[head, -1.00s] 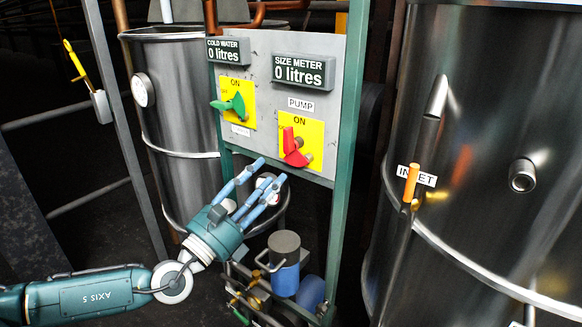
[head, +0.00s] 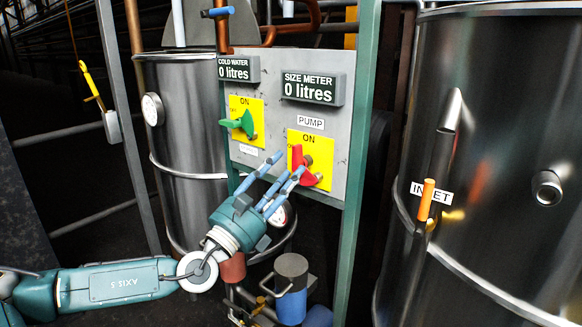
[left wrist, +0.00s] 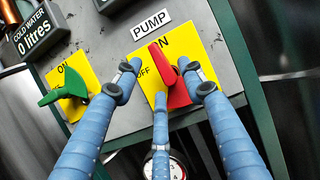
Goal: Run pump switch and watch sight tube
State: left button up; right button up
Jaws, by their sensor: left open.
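The red pump switch (head: 302,164) sits on a yellow plate under the PUMP label, on the grey control panel (head: 272,93). My left gripper (head: 280,176) is open, with its blue fingers just in front of and below the switch. In the left wrist view the red switch (left wrist: 169,76) shows between the spread fingers; I cannot tell whether any finger touches it. The size meter display (head: 313,88) reads 0 litres. I cannot make out a sight tube for certain. My right gripper is not in view.
A green cold water switch (head: 238,123) sits left of the pump switch, under a display reading 0 litres (head: 234,69). A green frame post (head: 358,140) stands right of the panel. A large steel tank (head: 500,120) with an orange-handled inlet valve (head: 427,199) stands at right.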

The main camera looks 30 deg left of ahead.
pick_arm(q)
jog(key=shift+p+x, duration=0.45)
jog(key=shift+x, duration=1.05)
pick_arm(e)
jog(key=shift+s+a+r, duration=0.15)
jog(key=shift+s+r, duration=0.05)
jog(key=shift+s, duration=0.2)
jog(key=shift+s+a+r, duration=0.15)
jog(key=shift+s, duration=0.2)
pick_arm(q)
jog(key=shift+d, duration=0.1)
